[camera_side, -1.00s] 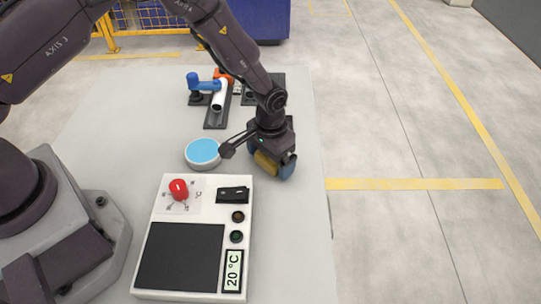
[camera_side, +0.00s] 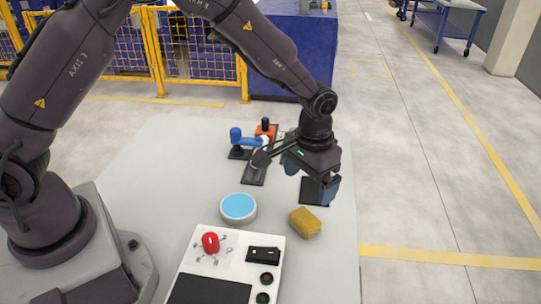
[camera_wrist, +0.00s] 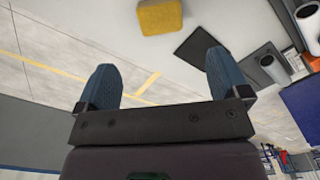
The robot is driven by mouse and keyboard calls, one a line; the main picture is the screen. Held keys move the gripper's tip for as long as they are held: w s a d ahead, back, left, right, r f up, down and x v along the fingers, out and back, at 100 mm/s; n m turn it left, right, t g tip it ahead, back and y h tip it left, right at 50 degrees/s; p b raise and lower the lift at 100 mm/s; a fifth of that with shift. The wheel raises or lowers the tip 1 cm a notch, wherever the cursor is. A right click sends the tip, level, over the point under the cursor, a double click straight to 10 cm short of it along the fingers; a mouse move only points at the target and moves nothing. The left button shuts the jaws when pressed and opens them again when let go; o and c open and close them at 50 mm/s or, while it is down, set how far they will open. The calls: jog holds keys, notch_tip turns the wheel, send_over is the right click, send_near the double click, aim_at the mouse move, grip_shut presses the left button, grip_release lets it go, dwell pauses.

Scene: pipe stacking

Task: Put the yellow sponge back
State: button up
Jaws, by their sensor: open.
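The yellow sponge (camera_side: 305,222) lies on the grey table, right of the round blue-topped dish (camera_side: 238,207). In the wrist view the sponge (camera_wrist: 160,16) shows at the top, beyond the fingertips and apart from them. My gripper (camera_side: 312,180) is above the table, behind and higher than the sponge. Its two blue fingers (camera_wrist: 164,75) are spread, with nothing between them. A dark square plate (camera_side: 315,192) lies on the table behind the sponge, partly hidden by my gripper.
A white control panel (camera_side: 215,248) with a red knob stands at the front. Pipe parts, including a blue pipe (camera_side: 247,140) and an orange piece (camera_side: 266,130), stand at the back. The table's right edge is close to the sponge.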

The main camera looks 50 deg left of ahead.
jog(key=s+a+r+t, duration=0.2)
jog(key=s+a+r, duration=0.2)
jog(key=s+r, duration=0.5)
jog(key=s+a+r+t, duration=0.2)
jog(key=s+a+r, duration=0.3)
jog(key=r, duration=0.7)
jog(key=s+a+r+t, duration=0.1)
jog(key=s+a, duration=0.1)
jog(key=s, duration=0.7)
jog(key=shift+r+t, duration=0.3)
